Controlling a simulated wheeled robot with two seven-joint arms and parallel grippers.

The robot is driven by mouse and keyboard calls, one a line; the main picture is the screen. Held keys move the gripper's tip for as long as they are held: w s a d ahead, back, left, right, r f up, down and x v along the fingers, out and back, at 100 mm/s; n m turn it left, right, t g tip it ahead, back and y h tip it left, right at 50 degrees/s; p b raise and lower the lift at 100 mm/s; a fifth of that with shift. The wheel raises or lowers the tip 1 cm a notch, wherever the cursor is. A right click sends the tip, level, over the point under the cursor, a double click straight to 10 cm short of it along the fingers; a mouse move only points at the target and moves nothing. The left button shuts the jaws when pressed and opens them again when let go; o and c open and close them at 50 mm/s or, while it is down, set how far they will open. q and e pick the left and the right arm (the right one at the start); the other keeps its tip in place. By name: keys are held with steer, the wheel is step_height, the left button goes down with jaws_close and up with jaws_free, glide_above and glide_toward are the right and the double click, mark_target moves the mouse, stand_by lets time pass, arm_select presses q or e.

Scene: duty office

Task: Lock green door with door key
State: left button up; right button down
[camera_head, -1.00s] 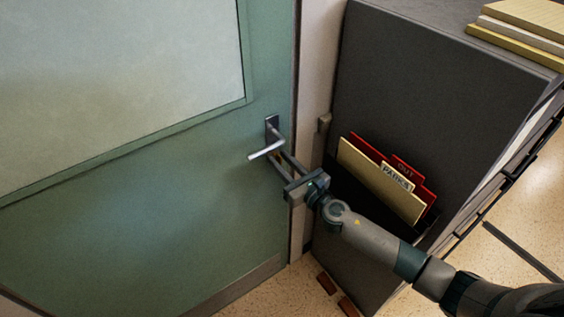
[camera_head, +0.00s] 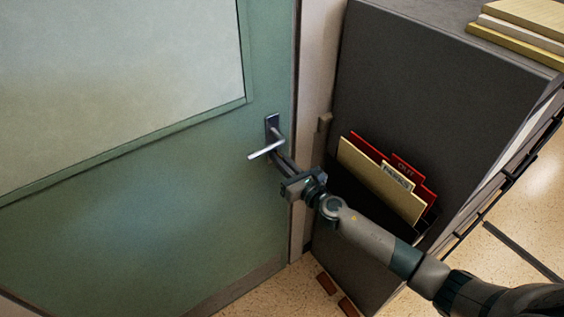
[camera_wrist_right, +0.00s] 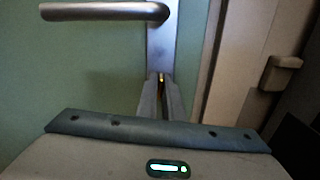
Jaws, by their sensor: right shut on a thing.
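The green door (camera_head: 150,225) fills the left of the head view and looks closed against its frame. Its silver lever handle (camera_head: 265,149) sits on a metal plate (camera_head: 272,124); both also show in the right wrist view, the lever (camera_wrist_right: 105,12) at upper left and the plate (camera_wrist_right: 161,45) near the middle. My right gripper (camera_head: 281,162) is just below the lever, fingers pointing at the lower plate. In the wrist view its fingers (camera_wrist_right: 161,98) are close together on a small brass-coloured thing (camera_wrist_right: 161,78), likely the door key, mostly hidden. I cannot tell whether it is in a lock. My left gripper is not in view.
A dark grey cabinet (camera_head: 400,80) stands right of the door, with a holder of red and tan folders (camera_head: 380,178) on its side. Stacked books or papers (camera_head: 520,30) lie on top. A strike-like fitting (camera_wrist_right: 283,75) is on the door frame. Speckled floor shows below.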

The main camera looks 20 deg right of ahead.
steer(key=m, duration=0.5)
steer(key=m, duration=0.6)
steer(key=shift+p, duration=0.35)
steer(key=m+p, duration=0.1)
steer(key=m, duration=0.2)
steer(key=shift+r+m, duration=0.1)
steer(key=shift+m, duration=0.3)
steer(key=m, duration=0.2)
steer(key=shift+m, duration=0.3)
